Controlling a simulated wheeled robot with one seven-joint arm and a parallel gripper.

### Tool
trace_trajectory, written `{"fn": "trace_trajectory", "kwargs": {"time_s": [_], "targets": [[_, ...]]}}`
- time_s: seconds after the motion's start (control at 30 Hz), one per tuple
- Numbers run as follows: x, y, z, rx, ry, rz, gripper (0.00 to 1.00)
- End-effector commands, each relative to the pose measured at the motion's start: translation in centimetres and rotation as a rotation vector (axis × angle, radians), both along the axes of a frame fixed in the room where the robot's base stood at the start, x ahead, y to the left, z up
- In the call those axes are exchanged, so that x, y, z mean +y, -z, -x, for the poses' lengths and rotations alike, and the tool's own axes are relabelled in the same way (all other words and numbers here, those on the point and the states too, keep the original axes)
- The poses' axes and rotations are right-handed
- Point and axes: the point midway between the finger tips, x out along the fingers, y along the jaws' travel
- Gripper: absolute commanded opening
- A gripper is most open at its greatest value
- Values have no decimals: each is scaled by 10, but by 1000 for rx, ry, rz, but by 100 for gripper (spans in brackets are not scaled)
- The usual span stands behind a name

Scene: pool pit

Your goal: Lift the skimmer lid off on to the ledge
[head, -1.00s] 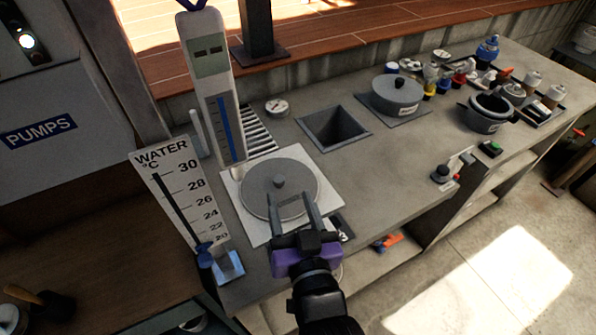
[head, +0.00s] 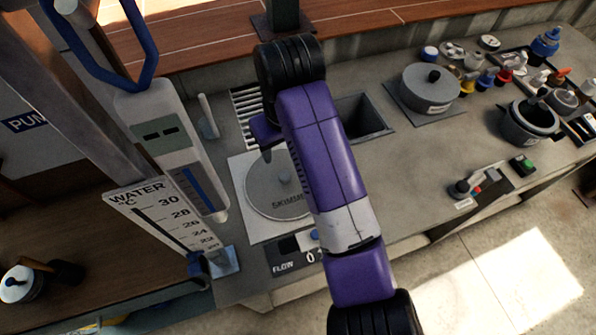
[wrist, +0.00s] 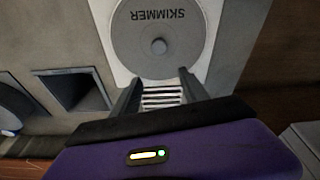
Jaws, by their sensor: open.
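The round grey skimmer lid (head: 262,192) lies flat on its white square plate (head: 243,168), with a small knob at its centre. In the head view, my purple arm covers the lid's right side. In the wrist view, the lid (wrist: 138,38) shows its SKIMMER lettering upside down and its round knob (wrist: 159,46). My gripper (wrist: 160,82) is open and empty; its two fingers point toward the lid's near edge, with the knob beyond the tips. In the head view, my gripper is mostly hidden at the lid's far side.
A square open pit (head: 362,117) lies right of the lid, and a slatted grate (head: 246,105) behind it. The WATER thermometer board (head: 165,215) and a tall gauge (head: 165,140) stand close on the left. A wooden ledge (head: 400,20) runs along the back. A lidded pot (head: 430,88) stands further right.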

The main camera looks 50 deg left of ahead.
Motion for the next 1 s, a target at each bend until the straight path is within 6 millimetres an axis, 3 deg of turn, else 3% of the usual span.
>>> {"fn": "trace_trajectory", "kwargs": {"time_s": [0.1,0.2,0.53,0.8,1.0], "targets": [[-18,4,6,27,-12,78,52],[-24,8,8,34,-14,103,52],[-21,39,7,33,-16,105,52],[-16,76,7,32,-15,103,52],[-15,83,7,32,-16,100,52]]}}
